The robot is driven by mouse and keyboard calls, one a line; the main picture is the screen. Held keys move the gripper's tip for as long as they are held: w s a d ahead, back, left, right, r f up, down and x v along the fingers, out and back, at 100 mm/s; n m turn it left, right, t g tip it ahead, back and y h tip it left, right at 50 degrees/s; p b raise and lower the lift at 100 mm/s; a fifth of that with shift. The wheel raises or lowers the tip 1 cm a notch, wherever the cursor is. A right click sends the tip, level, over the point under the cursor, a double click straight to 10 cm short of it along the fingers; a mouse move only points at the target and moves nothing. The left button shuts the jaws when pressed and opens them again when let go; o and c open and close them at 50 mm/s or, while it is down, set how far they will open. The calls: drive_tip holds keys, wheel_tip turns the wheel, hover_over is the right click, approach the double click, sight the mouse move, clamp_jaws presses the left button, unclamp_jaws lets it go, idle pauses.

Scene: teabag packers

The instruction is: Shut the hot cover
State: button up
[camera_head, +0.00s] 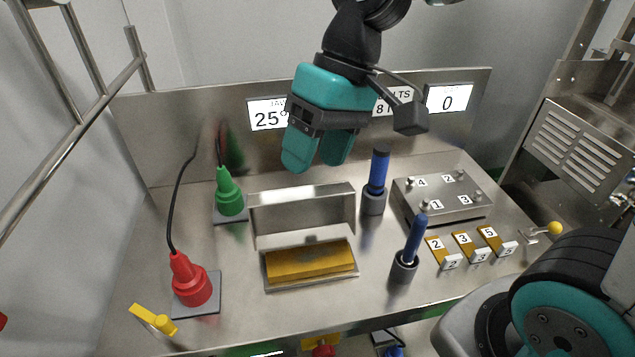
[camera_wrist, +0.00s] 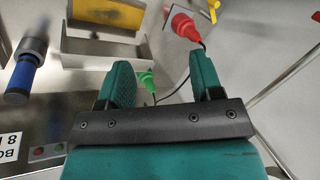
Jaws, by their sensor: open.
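The hot cover (camera_head: 302,212) is a steel, box-like lid standing raised behind a yellow-brown block (camera_head: 310,262) in a shallow steel tray (camera_head: 312,284), at the middle of the bench. In the wrist view the cover (camera_wrist: 88,54) shows at the upper left, below the yellow block (camera_wrist: 108,13). My gripper (camera_head: 318,162) hangs above and behind the cover, in front of the display panel, with its teal fingers apart and nothing between them. The fingers also show in the wrist view (camera_wrist: 162,75). They are clear of the cover.
A green plug (camera_head: 229,195) and a red plug (camera_head: 189,280) with black cables stand to the left. Two blue-handled tools stand upright in holders, one behind (camera_head: 377,175) and one in front (camera_head: 413,240). A numbered steel box (camera_head: 440,200) and numbered tabs (camera_head: 465,243) lie right.

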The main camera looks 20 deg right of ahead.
sight(312, 188)
drive_tip(key=w+d+f+m+g+p, duration=0.1)
drive_tip(key=w+d+m, duration=0.1)
drive_tip(key=w, duration=0.5)
drive_tip(key=w+d+f+m+p, duration=0.1)
drive_tip(key=w+d+m, duration=0.15)
drive_tip(key=w, duration=0.55)
drive_tip(key=w+d+f+m+g+p, duration=0.1)
drive_tip(key=w+d+f+m, duration=0.2)
drive_tip(key=w+d+f, duration=0.4)
drive_tip(key=x, duration=1.5)
drive_tip(key=shift+s+f+b, duration=0.2)
drive_tip(key=shift+f+b, duration=0.05)
drive_tip(key=shift+b, duration=0.05)
drive_tip(key=shift+s+a+f, duration=0.1)
drive_tip(key=shift+a+f, duration=0.05)
drive_tip(key=shift+f, duration=0.35)
clamp_jaws()
drive_tip(key=shift+a+n, duration=0.1)
drive_tip(key=shift+n, duration=0.15)
